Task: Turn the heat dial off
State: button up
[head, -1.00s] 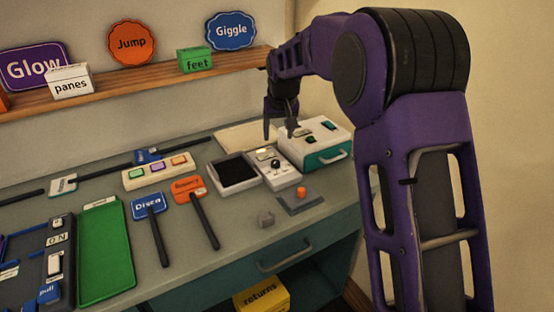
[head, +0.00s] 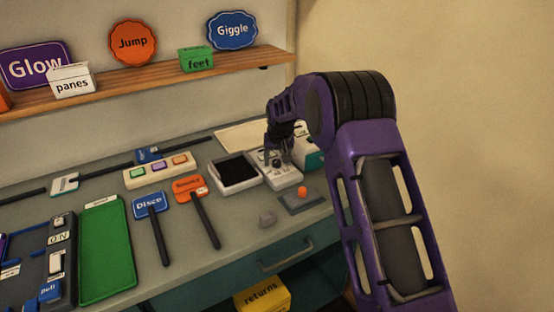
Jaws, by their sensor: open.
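A white control panel (head: 285,179) lies on the counter, between a black-topped white tray and a partly hidden white and teal box. A small dark round knob (head: 276,163) shows on the panel, close to my gripper's fingers; I cannot read its setting or any label. My gripper (head: 278,158) is open and points down over the panel. Its fingers are low, near the knob; I cannot tell whether they touch it. My wrist hides the back part of the panel.
The black-topped tray (head: 236,174) stands left of the panel. The teal-sided box (head: 310,156) is close behind my gripper. Signs and a green tray (head: 107,250) lie further left.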

grip_shut()
jog(key=shift+a+f+m+h+b, duration=0.1)
jog(key=shift+a+m+h+b, duration=0.1)
jog(key=shift+m+h+b, duration=0.5)
jog(key=shift+m+h, duration=0.3)
jog(key=shift+m, duration=1.4)
grip_release()
jog(key=shift+r, duration=0.2)
jog(key=v, duration=1.7)
